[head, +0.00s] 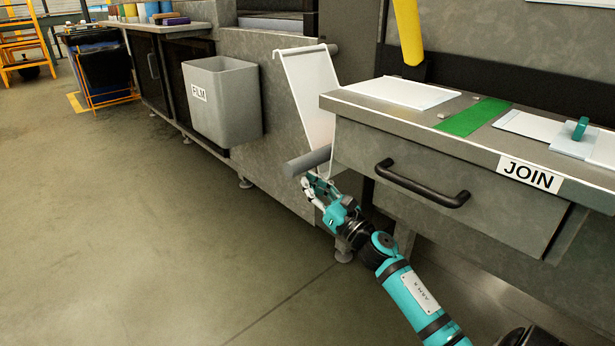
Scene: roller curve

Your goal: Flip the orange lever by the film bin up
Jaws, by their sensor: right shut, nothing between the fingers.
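The grey film bin (225,105), with a FILM label, hangs on the front of the grey machine left of centre. I see no orange lever near it. My right gripper (309,186) is shut and empty, just below the end of a grey roller (307,161) at the lower end of a white sheet (312,95). I cannot tell whether it touches the roller. It is to the right of the bin and lower in the picture. My left gripper is out of view.
A grey bench with a JOIN label (531,175) and a black drawer handle (422,184) stands at right, close to my right arm. A yellow bar (408,32) is above it. Dark cabinets (185,75) stand beyond the bin. The floor (120,240) at left is clear.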

